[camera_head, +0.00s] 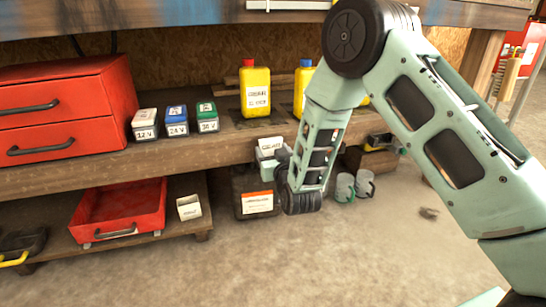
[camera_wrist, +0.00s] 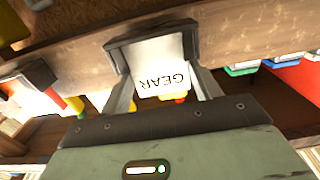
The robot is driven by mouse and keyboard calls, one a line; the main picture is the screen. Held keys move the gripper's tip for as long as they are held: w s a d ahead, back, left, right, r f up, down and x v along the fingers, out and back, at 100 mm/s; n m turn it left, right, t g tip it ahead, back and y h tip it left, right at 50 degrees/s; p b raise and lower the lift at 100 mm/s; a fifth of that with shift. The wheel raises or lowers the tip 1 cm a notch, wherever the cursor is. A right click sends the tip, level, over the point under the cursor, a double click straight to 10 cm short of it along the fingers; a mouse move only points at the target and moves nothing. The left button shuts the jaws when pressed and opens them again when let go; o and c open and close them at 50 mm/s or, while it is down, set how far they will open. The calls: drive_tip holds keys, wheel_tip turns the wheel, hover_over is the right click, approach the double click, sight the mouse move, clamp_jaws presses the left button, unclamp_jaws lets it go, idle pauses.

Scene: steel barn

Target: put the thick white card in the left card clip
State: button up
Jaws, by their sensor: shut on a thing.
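In the head view the white card (camera_head: 271,144) shows at the bench's front edge, above my gripper (camera_head: 272,160), partly behind my arm. A dark frame-like piece (camera_wrist: 150,38) crosses the card's far end in the wrist view; I cannot tell whether it is a clip or part of my fingertips. I cannot make out a left card clip for certain. The card's thickness is not clear.
The wooden bench (camera_head: 60,178) carries a red drawer unit (camera_head: 60,108), several small labelled boxes (camera_head: 176,121) and a yellow bottle (camera_head: 255,92). Below are a red tray (camera_head: 120,212), a dark can (camera_head: 257,205) and grey mugs (camera_head: 345,187). The floor in front is mostly clear.

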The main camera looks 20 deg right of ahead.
drive_tip(key=shift+f, duration=0.1)
drive_tip(key=o, duration=0.9)
drive_tip(key=shift+o, duration=0.2)
